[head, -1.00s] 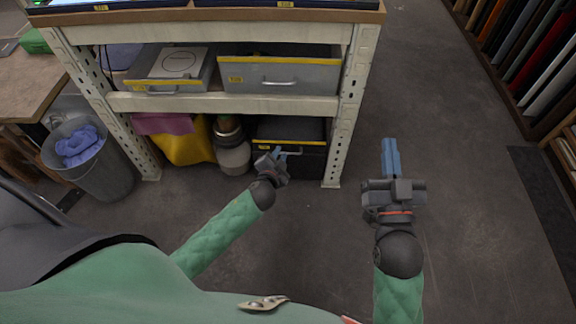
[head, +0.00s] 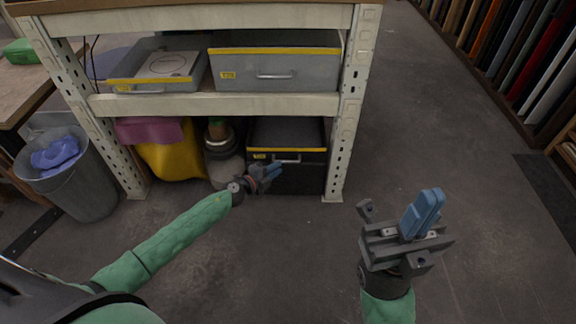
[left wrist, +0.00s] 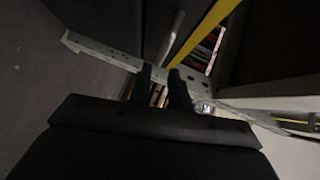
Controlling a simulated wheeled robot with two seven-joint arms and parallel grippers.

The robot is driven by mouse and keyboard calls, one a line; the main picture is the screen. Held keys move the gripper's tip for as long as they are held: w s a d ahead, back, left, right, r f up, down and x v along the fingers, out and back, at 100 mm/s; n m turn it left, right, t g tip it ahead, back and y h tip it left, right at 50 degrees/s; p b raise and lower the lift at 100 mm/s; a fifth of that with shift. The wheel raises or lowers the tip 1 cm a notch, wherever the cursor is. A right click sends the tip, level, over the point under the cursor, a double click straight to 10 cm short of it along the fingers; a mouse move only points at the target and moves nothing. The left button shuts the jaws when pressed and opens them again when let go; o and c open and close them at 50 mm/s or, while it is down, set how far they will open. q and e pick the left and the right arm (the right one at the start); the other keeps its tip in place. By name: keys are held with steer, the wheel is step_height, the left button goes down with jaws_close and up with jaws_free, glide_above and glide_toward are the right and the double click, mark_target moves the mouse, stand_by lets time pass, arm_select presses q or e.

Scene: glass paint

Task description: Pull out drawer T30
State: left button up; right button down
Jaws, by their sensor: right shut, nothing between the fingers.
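The low dark drawer (head: 310,172) sits in the bottom bay of the shelf unit, with a yellow strip, a small label and a silver bar handle (head: 287,159). The label is too small to read surely. The drawer's dark inside shows above its front. My left gripper (head: 272,171) is just in front of the drawer, below and left of the handle. In the left wrist view its two fingers (left wrist: 160,82) are apart, and the handle (left wrist: 172,36) shows beyond the tips, not between them. My right gripper (head: 428,208) is shut and empty, out over the floor to the right.
Two grey drawers, left (head: 160,72) and right (head: 275,68), fill the shelf above. A yellow item (head: 170,160) and a container stand left of the low drawer. The shelf's right post (head: 345,120) is close beside it. A bin (head: 65,175) stands left. The floor at right is clear.

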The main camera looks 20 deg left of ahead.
mark_target(289, 162)
arm_select(q)
steer(key=shift+b+x, duration=0.65)
steer(key=shift+x, duration=2.85)
jaws_close()
